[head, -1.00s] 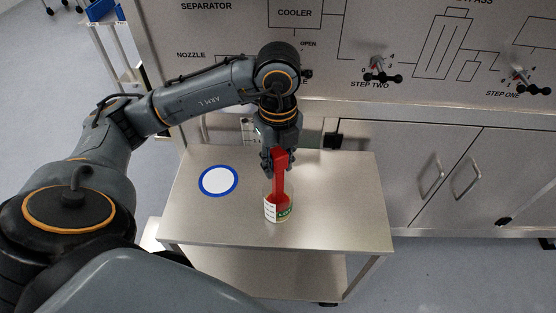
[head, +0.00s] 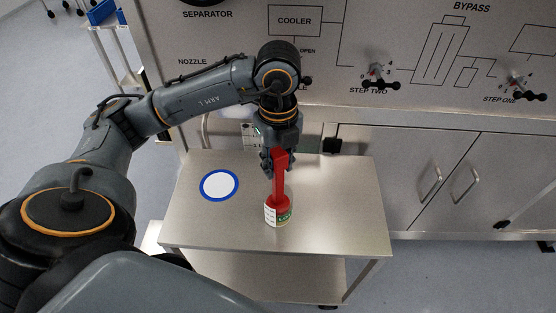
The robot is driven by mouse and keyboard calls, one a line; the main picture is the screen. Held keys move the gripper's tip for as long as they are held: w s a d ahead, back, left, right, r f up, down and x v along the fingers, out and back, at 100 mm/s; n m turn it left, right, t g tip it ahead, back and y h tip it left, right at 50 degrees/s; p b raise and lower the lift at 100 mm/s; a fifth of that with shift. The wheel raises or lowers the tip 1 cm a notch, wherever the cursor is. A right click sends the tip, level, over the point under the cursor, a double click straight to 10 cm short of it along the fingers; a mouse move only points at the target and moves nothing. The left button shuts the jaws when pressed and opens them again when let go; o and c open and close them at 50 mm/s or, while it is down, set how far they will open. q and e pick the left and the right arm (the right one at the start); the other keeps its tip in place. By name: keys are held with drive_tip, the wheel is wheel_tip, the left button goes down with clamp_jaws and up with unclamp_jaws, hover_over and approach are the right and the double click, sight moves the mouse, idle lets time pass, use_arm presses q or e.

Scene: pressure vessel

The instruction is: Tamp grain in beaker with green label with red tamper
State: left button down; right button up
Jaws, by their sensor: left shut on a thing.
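The red tamper (head: 280,178) is upright, with its handle held in my left gripper (head: 277,160), which is shut on it above the table. The tamper's wide lower end is at the upper part of the beaker (head: 271,214). I cannot tell how deep it sits inside. The beaker stands on the table and has a white label with a green label (head: 285,217) beside it. The grain inside cannot be made out. My right gripper is not in view.
The steel table (head: 335,205) is mostly bare around the beaker. A white disc with a blue rim (head: 219,185) lies to the left. Behind stands a panel with valve handles (head: 378,77) and cabinet doors (head: 430,175).

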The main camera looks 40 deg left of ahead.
use_arm(q)
wheel_tip(320, 180, down, 2)
drive_tip(key=shift+b, duration=0.6)
drive_tip(key=shift+r, duration=0.2)
drive_tip(key=shift+r+p, duration=1.1)
drive_tip(key=shift+r, duration=0.25)
wheel_tip(320, 180, up, 9)
drive_tip(key=p, duration=0.6)
drive_tip(key=shift+f+p, duration=0.2)
drive_tip(key=shift+p, duration=0.1)
